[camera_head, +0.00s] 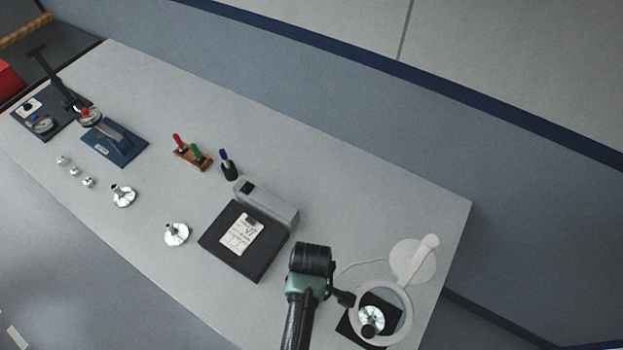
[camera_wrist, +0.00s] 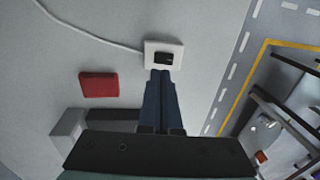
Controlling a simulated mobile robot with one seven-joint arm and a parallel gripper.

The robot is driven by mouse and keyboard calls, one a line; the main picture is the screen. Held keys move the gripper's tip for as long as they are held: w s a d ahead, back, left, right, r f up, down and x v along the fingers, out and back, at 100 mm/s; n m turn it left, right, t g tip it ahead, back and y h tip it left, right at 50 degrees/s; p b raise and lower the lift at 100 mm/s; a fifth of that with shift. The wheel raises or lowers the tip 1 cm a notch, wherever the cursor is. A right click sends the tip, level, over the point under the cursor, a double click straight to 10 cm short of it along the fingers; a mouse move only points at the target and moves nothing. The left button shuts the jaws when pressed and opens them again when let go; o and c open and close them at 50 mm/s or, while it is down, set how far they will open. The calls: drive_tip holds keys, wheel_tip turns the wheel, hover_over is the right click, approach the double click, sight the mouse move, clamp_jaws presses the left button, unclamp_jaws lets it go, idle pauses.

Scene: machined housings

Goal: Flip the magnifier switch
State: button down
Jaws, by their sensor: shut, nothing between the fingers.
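The magnifier (camera_head: 409,305) stands at the right end of the bench in the head view, with a pale ring, a round base (camera_head: 413,260) and a thin cord running left behind my arm. In the wrist view a black rocker switch (camera_wrist: 164,57) sits on a small white plate (camera_wrist: 150,48), with a white cord (camera_wrist: 85,28) at its upper left. My gripper (camera_wrist: 161,73) is shut and empty. Its fingertips overlap the plate's lower edge in the picture, just below the switch; whether they touch is unclear. The switch is hidden in the head view.
A red block (camera_wrist: 99,85) lies left of my fingers. A machined housing (camera_head: 371,318) sits on a black mat under the magnifier ring. A black tray with a label (camera_head: 241,235) and a grey box (camera_head: 268,207) stand left of my arm. The bench edge is nearby.

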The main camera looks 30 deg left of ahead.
wheel_tip(320, 180, up, 8)
drive_tip(key=w+b, duration=0.1)
drive_tip(key=shift+w, duration=0.15)
idle(0.5)
